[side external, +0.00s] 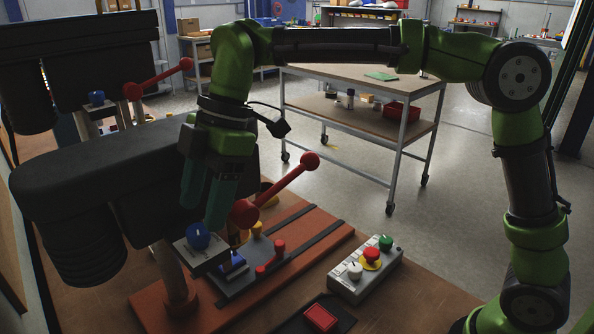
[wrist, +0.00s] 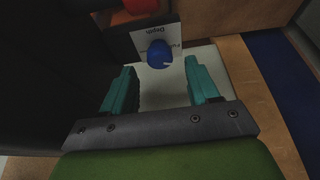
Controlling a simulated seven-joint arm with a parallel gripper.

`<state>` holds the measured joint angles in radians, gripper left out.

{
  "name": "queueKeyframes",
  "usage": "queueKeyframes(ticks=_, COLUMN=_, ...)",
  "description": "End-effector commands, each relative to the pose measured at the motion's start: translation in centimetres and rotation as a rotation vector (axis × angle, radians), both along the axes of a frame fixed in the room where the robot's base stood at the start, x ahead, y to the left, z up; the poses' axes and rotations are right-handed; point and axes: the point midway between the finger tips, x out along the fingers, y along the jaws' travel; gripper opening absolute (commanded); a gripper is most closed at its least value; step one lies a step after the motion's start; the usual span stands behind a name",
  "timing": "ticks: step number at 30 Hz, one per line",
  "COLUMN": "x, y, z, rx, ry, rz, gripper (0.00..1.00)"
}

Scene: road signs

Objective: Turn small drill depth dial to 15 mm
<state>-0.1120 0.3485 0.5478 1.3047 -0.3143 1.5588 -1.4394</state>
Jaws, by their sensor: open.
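A blue depth dial (side external: 198,236) sits on a tilted plate at the front of the nearer drill press (side external: 100,185). In the wrist view the same blue dial (wrist: 160,54) has a pale pointer mark, and its white label plate (wrist: 142,42) reads "Depth" upside down. The scale numbers are too small to read. My gripper (side external: 206,212) is just above this dial, teal fingers pointing down. In the wrist view my gripper (wrist: 160,70) is open and empty, with the dial between and beyond its fingertips, apparently untouched.
A second drill press (side external: 85,50) with its own blue dial (side external: 96,98) stands behind. A red lever (side external: 285,185) rises right of my gripper. A control box (side external: 364,268) with knobs and a red button sits at front right. A wheeled table (side external: 360,75) stands behind.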

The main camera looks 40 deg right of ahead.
Motion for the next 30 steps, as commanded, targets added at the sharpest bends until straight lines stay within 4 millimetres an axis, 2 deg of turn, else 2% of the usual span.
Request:
queueKeyframes(ticks=3, x=-0.1, y=0.7, z=-1.6, rx=0.0, ry=0.001, rz=0.002, gripper=0.6)
queueKeyframes(ticks=7, x=0.0, y=1.1, z=-2.6, rx=0.0, ry=0.001, rz=0.001, gripper=0.6)
queueKeyframes(ticks=17, x=0.0, y=1.3, z=-3.0, rx=0.0, ry=0.0, rz=0.0, gripper=0.6)
queueKeyframes(ticks=20, x=0.0, y=1.3, z=-3.0, rx=0.0, ry=0.0, rz=0.0, gripper=0.48)
queueKeyframes(ticks=28, x=0.0, y=1.2, z=-3.0, rx=0.0, ry=0.0, rz=0.0, gripper=0.07)
queueKeyframes(ticks=30, x=0.0, y=1.2, z=-3.0, rx=0.0, ry=-0.001, rz=-0.001, gripper=0.05)
